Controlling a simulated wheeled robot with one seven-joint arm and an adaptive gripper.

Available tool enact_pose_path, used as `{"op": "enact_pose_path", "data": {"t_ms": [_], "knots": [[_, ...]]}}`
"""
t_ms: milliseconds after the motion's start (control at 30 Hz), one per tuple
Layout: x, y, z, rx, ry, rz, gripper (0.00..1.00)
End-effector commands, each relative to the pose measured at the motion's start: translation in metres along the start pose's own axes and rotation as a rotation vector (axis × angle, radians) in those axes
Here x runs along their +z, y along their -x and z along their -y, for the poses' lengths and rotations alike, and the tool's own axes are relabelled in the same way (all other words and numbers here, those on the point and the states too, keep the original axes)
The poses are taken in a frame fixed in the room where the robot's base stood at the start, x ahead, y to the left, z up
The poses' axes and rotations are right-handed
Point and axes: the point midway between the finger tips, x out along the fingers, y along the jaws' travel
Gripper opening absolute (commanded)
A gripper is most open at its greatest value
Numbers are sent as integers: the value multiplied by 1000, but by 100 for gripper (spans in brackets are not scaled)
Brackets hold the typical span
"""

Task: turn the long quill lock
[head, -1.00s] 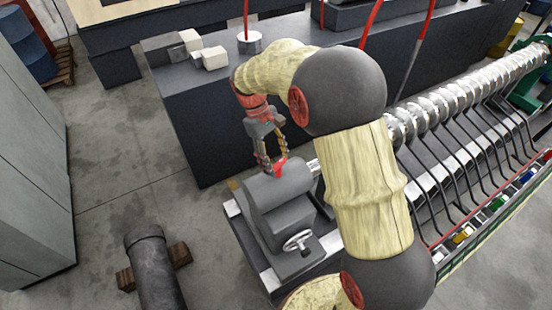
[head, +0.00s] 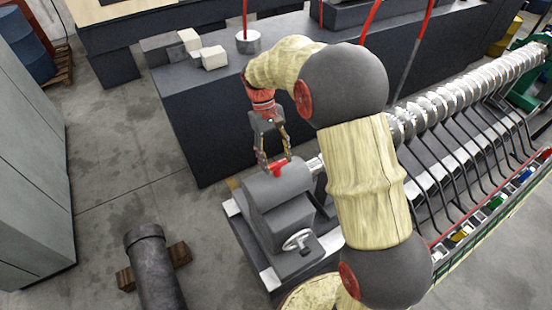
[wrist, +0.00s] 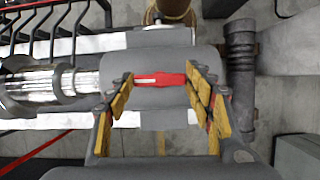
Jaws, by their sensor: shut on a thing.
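The quill lock (head: 278,169) is a small red lever on top of the grey tailstock (head: 277,205) of a lathe-like machine. My gripper (head: 276,162) points down at it from above, with one finger on each side of the lever. In the wrist view the red lock (wrist: 160,78) lies crosswise between the yellow-padded fingers, over the rounded grey housing (wrist: 150,60). My gripper (wrist: 165,84) is shut on the lever across its length. The fingers hide the lever's ends.
A handwheel (head: 298,240) stands at the tailstock's front. A shiny ribbed shaft (head: 470,85) runs to the right. A dark bench (head: 200,120) stands behind. A dark barrel (head: 155,265) lies on wooden blocks at the lower left, with open floor around it.

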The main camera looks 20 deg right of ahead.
Motion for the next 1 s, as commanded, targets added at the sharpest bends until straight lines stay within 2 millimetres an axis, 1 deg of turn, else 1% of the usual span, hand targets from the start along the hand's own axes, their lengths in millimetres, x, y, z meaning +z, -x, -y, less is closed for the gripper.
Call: {"op": "enact_pose_path", "data": {"t_ms": [133,167,467,800,867,967,1000], "knots": [[0,0,0,0,-1,-1,27],[0,0,0,0,-1,-1,54],[0,0,0,0,0,0,71],[0,2,0,0,1,0,71],[0,6,0,0,1,-1,71],[-1,17,0,1,1,-3,71],[-1,24,0,1,1,-2,71]]}}
